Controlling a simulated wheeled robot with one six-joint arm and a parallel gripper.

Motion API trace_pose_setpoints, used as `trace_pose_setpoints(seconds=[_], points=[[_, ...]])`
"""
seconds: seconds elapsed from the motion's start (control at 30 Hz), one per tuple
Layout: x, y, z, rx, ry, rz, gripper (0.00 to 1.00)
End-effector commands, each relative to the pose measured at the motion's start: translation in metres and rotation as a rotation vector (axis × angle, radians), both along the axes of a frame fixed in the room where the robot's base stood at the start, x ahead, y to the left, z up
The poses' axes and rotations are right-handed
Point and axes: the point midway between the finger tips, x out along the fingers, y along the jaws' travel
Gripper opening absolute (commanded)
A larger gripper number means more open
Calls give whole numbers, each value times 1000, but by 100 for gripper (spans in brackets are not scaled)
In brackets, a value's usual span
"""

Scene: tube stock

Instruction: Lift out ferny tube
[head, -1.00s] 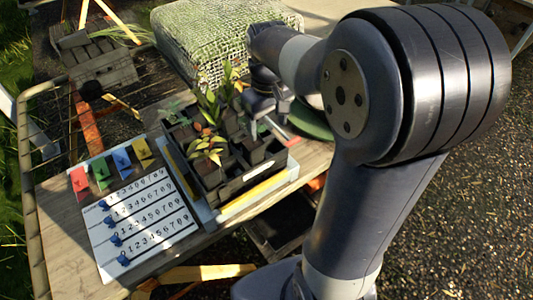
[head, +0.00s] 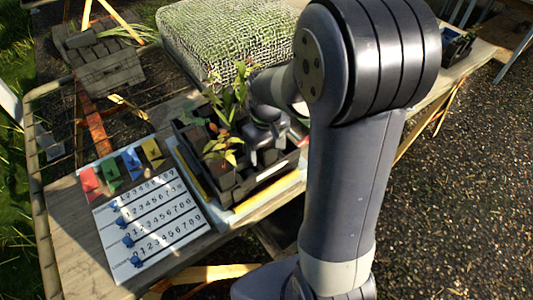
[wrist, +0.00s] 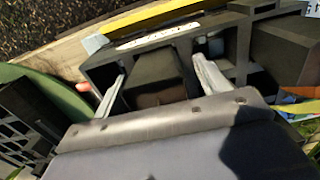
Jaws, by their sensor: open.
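The black tray (head: 262,178) on the bench holds several dark square tubes with plants. A tall green leafy plant (head: 240,85) and a lower yellow-green one (head: 222,150) show in the head view. I cannot tell surely which is the ferny tube. My gripper (head: 264,155) is low over the tray's right part, and my arm hides part of it. In the wrist view my gripper (wrist: 157,75) is open, with a finger on either side of a dark square tube (wrist: 158,88). That tube's plant, if any, is hidden; contact with the fingers cannot be told.
A white number board (head: 155,222) with blue pegs lies left of the tray. Red (head: 90,184), green, blue and yellow cards stand behind it. A mesh-covered green block (head: 225,38) stands behind the tray. Another dark tray (head: 458,48) sits at the far right.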

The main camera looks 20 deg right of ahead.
Motion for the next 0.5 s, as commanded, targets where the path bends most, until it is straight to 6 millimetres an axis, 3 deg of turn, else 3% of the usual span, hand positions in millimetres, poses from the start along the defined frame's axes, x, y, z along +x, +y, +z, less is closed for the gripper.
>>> trace_pose_setpoints(seconds=[0.5], points=[[0,0,0,0,0,0,30]])
